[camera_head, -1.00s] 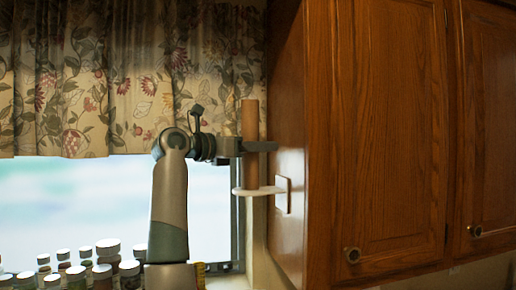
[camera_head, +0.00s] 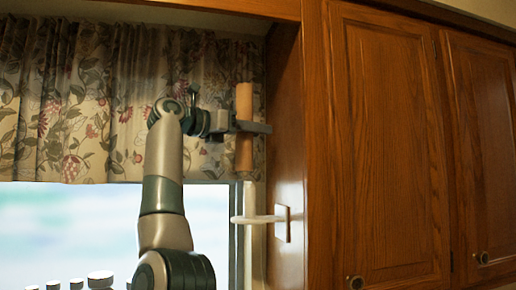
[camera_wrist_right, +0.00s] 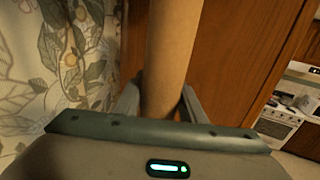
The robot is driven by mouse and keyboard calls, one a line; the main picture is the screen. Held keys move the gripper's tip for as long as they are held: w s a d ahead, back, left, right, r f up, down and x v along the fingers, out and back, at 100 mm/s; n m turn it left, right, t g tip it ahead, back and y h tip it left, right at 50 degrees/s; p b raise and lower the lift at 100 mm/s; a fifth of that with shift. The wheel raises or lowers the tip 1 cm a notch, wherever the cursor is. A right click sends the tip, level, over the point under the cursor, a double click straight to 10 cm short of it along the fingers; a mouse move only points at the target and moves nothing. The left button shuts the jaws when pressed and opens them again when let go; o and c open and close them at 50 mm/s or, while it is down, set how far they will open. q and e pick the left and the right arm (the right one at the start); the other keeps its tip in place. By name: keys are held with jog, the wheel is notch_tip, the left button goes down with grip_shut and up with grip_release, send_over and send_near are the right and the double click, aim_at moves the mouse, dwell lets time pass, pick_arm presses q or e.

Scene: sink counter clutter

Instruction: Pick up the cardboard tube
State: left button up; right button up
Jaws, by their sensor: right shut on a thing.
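The cardboard tube (camera_head: 244,104) is a plain brown upright cylinder near the side of the wooden cabinet. My right gripper (camera_head: 246,127) is shut on it around its middle and holds it above the white holder (camera_head: 256,219), with a gap between the tube's lower end and the holder. In the right wrist view the tube (camera_wrist_right: 172,50) stands between the two fingers of my right gripper (camera_wrist_right: 160,103). My left gripper is not in view.
The wooden cabinet (camera_head: 385,150) fills the right side, close to the tube. A floral curtain (camera_head: 75,110) hangs behind my right arm. A white stove (camera_wrist_right: 283,120) shows in the right wrist view.

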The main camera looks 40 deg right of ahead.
jog(key=w+a+p, duration=0.3)
jog(key=w+a, duration=0.1)
jog(key=a, duration=0.4)
jog(key=w+a+p, duration=0.3)
jog(key=w+a, duration=0.2)
jog(key=a, duration=0.3)
jog(key=shift+a+f+p, duration=0.15)
jog(key=shift+p, duration=0.15)
jog(key=shift+w, duration=0.1)
jog(key=s+a+b, duration=0.9)
jog(key=s+a, duration=0.2)
jog(key=s, duration=0.1)
jog(key=shift+a+b, duration=0.15)
jog(key=shift+b, duration=0.15)
dwell(1.4)
